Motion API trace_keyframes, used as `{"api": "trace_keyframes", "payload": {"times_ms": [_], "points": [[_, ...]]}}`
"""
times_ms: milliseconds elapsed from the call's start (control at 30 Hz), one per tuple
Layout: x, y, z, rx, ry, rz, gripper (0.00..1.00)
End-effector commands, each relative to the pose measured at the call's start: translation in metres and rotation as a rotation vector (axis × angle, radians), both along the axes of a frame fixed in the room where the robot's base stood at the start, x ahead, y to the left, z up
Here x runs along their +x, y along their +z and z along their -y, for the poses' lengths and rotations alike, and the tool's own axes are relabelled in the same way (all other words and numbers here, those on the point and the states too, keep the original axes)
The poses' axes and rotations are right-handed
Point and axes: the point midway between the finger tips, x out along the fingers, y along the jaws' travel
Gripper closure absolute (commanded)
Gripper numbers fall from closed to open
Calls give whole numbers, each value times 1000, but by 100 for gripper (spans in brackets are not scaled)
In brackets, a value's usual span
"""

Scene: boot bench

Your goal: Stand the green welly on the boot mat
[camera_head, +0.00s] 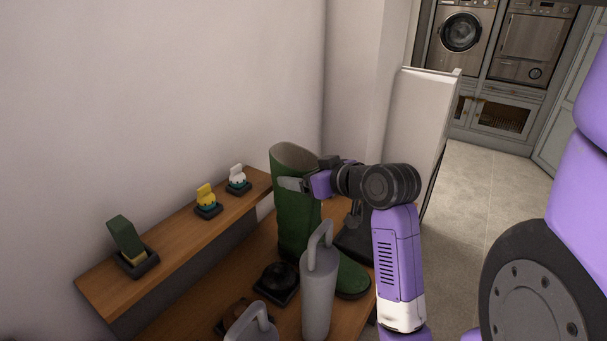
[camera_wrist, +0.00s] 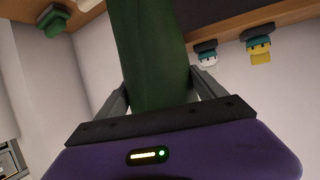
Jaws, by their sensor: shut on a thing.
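The green welly (camera_head: 296,225) stands about upright over the wooden bench, its toe pointing to the lower right behind a grey bottle. My gripper (camera_head: 292,185) is shut on the upper shaft of the welly. In the wrist view the green shaft (camera_wrist: 150,55) fills the space between the two fingers of my gripper (camera_wrist: 160,92). A dark surface (camera_head: 354,246) shows behind the welly, partly hidden by my arm; I cannot tell whether it is the boot mat. Whether the sole touches anything is hidden.
Two grey handled bottles (camera_head: 319,290) stand in front of the welly. A round black thing on a dark base (camera_head: 277,282) lies left of them. A raised wooden shelf (camera_head: 180,247) along the wall holds a green block (camera_head: 125,236), a yellow figure (camera_head: 206,196) and a white figure (camera_head: 237,175).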

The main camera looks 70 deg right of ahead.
Motion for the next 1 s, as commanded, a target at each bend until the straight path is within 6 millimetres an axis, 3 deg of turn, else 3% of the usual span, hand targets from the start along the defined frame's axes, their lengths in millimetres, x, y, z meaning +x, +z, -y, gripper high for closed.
{"api": "trace_keyframes", "payload": {"times_ms": [233, 267, 367, 667, 1000], "points": [[0, 1, 0, -4, 0, 3, 93], [0, -1, 0, -1, 0, 1, 18], [0, -1, 0, -1, 0, 1, 0], [-1, 2, 0, -1, -1, 1, 0], [-43, 24, -25, 1, -3, 0, 0]]}}
